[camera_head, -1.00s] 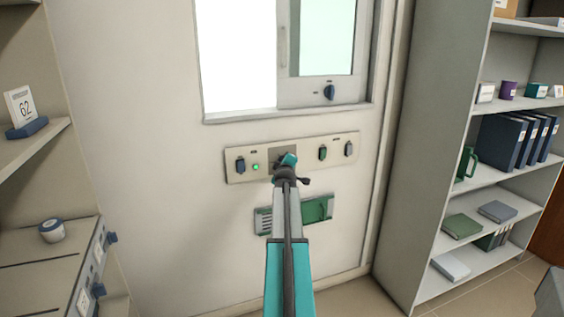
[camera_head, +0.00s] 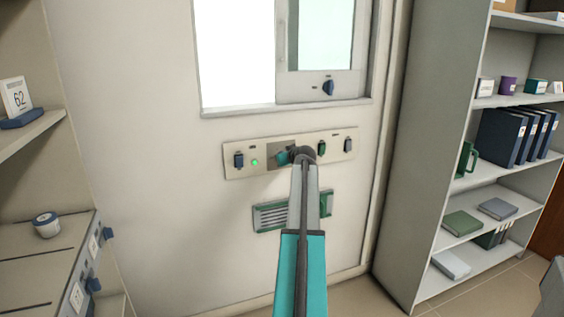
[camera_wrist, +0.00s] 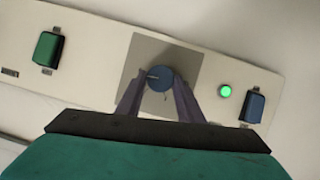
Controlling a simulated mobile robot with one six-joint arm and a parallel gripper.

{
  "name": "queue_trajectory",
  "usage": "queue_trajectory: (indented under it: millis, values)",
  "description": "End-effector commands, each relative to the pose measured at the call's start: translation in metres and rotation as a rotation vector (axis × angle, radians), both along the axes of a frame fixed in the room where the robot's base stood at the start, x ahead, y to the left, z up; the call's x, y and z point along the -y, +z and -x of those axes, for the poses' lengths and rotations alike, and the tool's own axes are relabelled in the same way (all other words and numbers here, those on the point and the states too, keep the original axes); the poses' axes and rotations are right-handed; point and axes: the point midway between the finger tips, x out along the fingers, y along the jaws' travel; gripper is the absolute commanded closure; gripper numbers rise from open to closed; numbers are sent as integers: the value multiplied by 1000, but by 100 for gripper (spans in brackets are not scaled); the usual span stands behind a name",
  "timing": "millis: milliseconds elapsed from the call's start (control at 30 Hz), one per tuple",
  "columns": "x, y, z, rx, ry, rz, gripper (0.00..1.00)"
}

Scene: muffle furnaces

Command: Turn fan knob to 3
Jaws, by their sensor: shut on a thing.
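The fan knob (camera_wrist: 159,78) is a round, dark blue knob with a pale pointer line, on a grey square plate (camera_wrist: 190,56) in the wrist view. The line points toward the left there, and I cannot read any numbers around it. My gripper (camera_wrist: 160,90) has a finger on each side of the knob and is shut on it.
A lit green lamp (camera_head: 254,162) and a blue switch (camera_head: 239,160) sit left of the grey plate in the head view. A green switch (camera_head: 322,147) and another blue switch (camera_head: 348,145) are to its right. A vent (camera_head: 285,216) lies below.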

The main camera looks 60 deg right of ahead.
Motion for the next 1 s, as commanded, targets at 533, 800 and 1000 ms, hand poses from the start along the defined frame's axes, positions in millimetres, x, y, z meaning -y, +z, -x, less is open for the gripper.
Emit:
queue_trajectory:
  millis: [533, 800, 1000]
  values:
    - [1, 1, -1, 135, 4, -182, 89]
    - [0, 1, -1, 137, 4, -184, 89]
    - [1, 1, 0, 136, 3, -184, 48]
